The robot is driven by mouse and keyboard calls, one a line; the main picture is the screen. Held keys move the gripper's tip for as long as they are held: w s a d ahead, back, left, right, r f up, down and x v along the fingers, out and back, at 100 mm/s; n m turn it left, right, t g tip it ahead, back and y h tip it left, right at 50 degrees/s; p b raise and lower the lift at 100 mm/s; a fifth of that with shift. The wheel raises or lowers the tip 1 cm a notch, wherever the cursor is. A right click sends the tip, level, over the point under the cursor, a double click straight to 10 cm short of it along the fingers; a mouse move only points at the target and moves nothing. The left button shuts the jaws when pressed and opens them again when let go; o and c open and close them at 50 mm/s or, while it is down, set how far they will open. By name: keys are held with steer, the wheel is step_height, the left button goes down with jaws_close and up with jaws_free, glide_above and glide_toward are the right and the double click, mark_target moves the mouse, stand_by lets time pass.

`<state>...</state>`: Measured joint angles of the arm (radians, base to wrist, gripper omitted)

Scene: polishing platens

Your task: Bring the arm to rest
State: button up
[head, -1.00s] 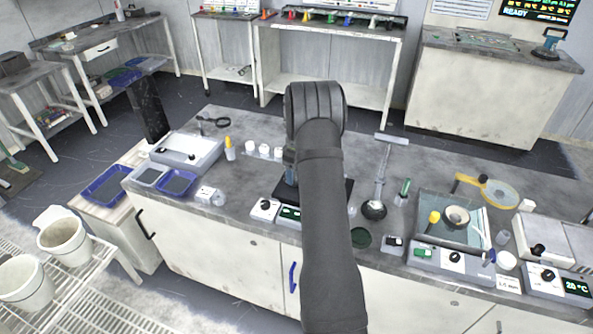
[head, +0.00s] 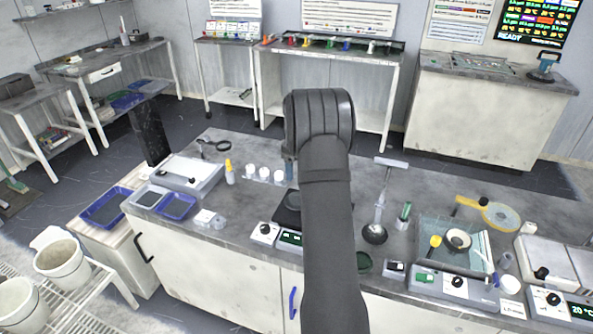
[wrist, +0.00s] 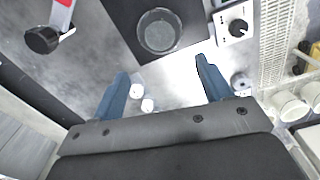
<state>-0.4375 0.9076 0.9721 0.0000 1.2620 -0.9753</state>
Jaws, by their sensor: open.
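My arm stands over the middle of the grey workbench (head: 400,172) in the head view and hides part of it. In the wrist view my gripper (wrist: 162,80) is open, its two blue fingers wide apart with nothing held between them. Below and beyond the fingertips, the wrist view shows a clear round dish (wrist: 160,31) on a black plate (wrist: 125,12). Two small white pieces (wrist: 137,91) show between the fingers, lower down and apart from them. In the head view my fingertips are hidden behind my arm.
On the bench's right stand a glass-walled platen unit (head: 455,245), a yellow ring tool (head: 497,216) and a ladle-like tool (head: 375,232). Blue trays (head: 177,206) and white cups (head: 264,172) are left of my arm. White buckets (head: 62,265) stand on a rack at lower left.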

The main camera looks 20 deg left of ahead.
steer(key=shift+f, duration=0.1)
step_height(320, 180, down, 12)
steer(key=shift+r, duration=1.85)
steer(key=shift+f, duration=0.1)
